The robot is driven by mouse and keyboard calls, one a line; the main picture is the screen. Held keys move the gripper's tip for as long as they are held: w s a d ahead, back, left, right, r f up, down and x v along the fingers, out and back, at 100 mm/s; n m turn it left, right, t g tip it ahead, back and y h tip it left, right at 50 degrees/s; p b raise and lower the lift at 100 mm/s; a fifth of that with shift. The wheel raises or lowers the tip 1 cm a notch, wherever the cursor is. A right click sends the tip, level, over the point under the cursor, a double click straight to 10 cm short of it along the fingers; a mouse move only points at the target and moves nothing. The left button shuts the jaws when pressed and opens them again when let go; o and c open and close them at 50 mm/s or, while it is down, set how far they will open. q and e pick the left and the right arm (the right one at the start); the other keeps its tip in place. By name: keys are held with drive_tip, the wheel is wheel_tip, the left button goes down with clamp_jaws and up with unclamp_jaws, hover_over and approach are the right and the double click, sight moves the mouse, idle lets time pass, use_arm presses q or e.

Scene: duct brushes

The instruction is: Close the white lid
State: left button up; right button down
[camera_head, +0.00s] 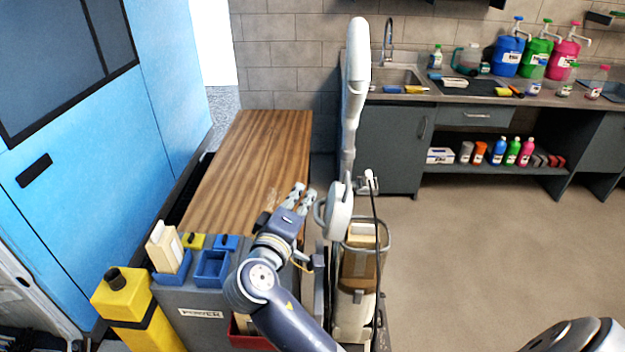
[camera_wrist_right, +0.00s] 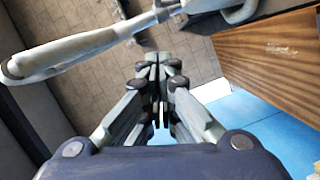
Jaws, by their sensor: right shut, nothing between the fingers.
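No part is plainly a separate white lid. A long white part (camera_head: 354,100) stands upright on the beige and white machine (camera_head: 355,285) in the head view, with a rounded white piece (camera_head: 338,215) at its lower end. I cannot tell whether this is the lid. In the right wrist view the long white part (camera_wrist_right: 75,48) crosses the upper left, beyond the fingers. My right gripper (camera_head: 304,193) is shut and empty, just left of the rounded piece. The right wrist view shows its fingers together (camera_wrist_right: 158,75). My left gripper is not in view.
A wooden top (camera_head: 250,165) lies beyond and left of the gripper, beside a blue panel (camera_head: 110,170). A grey cart (camera_head: 200,305) with blue trays and a yellow container (camera_head: 130,300) stand at lower left. A sink counter (camera_head: 450,92) is behind. Floor at right is clear.

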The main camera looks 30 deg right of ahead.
drive_tip(key=p, duration=0.4)
hover_over(331, 200)
drive_tip(key=w+a, duration=0.2)
drive_tip(key=a, duration=0.1)
drive_tip(key=s+d+f+p, duration=0.2)
drive_tip(key=d, duration=0.1)
drive_tip(key=shift+f, duration=0.15)
drive_tip(key=shift+w, duration=0.1)
